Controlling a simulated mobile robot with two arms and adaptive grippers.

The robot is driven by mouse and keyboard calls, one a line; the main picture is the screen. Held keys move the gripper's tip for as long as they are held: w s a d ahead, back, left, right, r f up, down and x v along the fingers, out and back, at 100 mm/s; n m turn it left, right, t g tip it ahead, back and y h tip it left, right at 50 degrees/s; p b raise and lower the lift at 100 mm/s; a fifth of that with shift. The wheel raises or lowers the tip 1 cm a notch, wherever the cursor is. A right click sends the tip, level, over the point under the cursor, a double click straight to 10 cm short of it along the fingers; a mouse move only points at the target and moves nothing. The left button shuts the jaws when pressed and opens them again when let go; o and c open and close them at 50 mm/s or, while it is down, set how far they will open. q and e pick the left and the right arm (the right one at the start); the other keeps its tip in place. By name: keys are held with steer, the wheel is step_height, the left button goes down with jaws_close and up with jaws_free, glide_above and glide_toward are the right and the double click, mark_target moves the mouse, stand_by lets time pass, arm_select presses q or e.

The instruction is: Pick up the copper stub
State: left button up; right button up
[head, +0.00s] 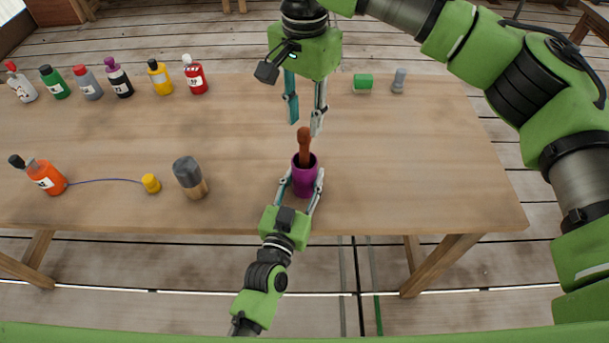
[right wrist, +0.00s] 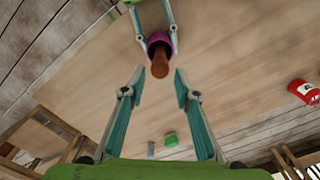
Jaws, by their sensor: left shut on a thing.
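The copper stub (head: 304,147), a reddish-brown rod, stands upright in a purple cup (head: 305,180) near the front edge of the table. Its lower part is hidden inside the cup. My left gripper (head: 303,176) is shut on the cup, one finger on each side. My right gripper (head: 305,126) is open and points down, its fingertips around or just above the stub's top in the head view. In the right wrist view the stub (right wrist: 159,63) and cup (right wrist: 157,40) lie beyond and between the open fingers (right wrist: 159,74). I see no contact with the stub.
On the wooden table (head: 410,170), several bottles stand at the back left, including a red one (head: 194,78). An orange bottle (head: 46,177) is tethered to a yellow cap (head: 150,183). A grey-topped jar (head: 190,178) stands left of the cup. A green block (head: 363,82) and grey piece (head: 398,81) stand behind.

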mark_target(306, 131)
steer(key=shift+o, duration=0.6)
steer(key=n, duration=0.2)
steer(key=r+n+y, duration=0.1)
steer(key=n, duration=0.2)
steer(key=shift+s+d, duration=0.15)
steer(key=shift+s, duration=0.05)
steer(key=n, duration=0.2)
steer(key=r+n, duration=0.1)
steer(key=n, duration=0.1)
steer(key=n+y, duration=0.1)
steer(key=shift+s+d+r+n, duration=0.15)
steer(key=shift+d+r+n, duration=0.05)
steer(key=shift+d+n, duration=0.2)
steer(key=d+r+n+y, duration=0.2)
steer(key=d+r+n, duration=0.1)
steer(key=n, duration=0.9)
steer(key=shift+t+y, duration=0.3)
steer(key=shift+t, duration=0.1)
steer(key=x, duration=1.1)
steer(key=shift+f, duration=0.25)
jaws_close()
